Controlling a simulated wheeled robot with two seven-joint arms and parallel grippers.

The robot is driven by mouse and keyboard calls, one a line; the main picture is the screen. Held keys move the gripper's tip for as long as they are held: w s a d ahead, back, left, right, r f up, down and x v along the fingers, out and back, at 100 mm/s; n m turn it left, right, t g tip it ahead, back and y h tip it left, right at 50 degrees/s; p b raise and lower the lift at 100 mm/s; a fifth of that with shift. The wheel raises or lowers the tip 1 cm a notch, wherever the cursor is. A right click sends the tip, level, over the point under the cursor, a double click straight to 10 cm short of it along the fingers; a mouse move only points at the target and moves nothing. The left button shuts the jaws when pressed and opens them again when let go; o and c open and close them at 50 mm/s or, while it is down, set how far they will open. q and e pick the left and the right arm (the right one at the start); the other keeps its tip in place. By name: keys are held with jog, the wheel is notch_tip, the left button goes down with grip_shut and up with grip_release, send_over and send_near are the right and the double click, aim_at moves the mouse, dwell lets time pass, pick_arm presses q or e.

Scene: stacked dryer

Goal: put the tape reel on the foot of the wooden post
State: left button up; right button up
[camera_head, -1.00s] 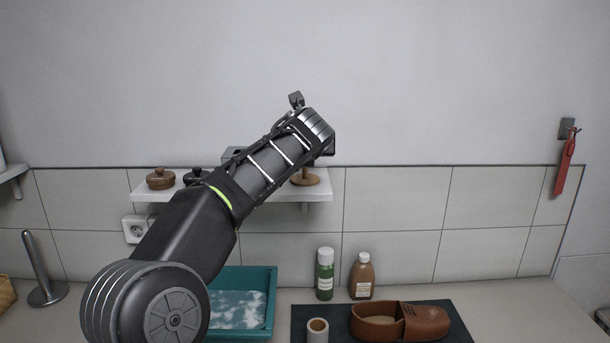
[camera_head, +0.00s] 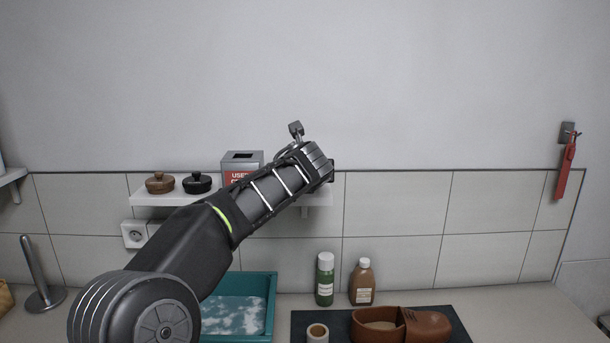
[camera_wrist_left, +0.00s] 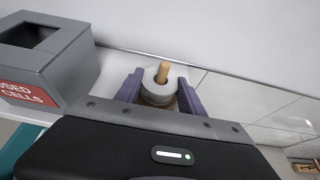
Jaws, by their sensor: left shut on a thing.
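The tape reel (camera_wrist_left: 151,94) is a pale grey ring in the left wrist view. The wooden post (camera_wrist_left: 163,70) shows in its hole, and the post's top sticks out past the ring, so the reel is around the post. My left gripper (camera_wrist_left: 160,92) has its purple fingers on either side of the reel and is shut on it. A brownish round part shows just below the reel; I cannot tell whether the reel touches the foot. My right gripper is not in view.
The post stands on a white wall shelf (camera_head: 150,197). A grey used-cells box (camera_head: 242,160), a brown lidded pot (camera_head: 160,184) and a black one (camera_head: 197,184) share it. Below are a teal basin (camera_head: 270,300), two bottles and a dark mat (camera_head: 455,325).

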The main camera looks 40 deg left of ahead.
pick_arm(q)
jog(key=o, duration=1.5)
jog(key=shift+c, duration=0.2)
jog(key=b+v, duration=0.2)
jog(key=v, duration=1)
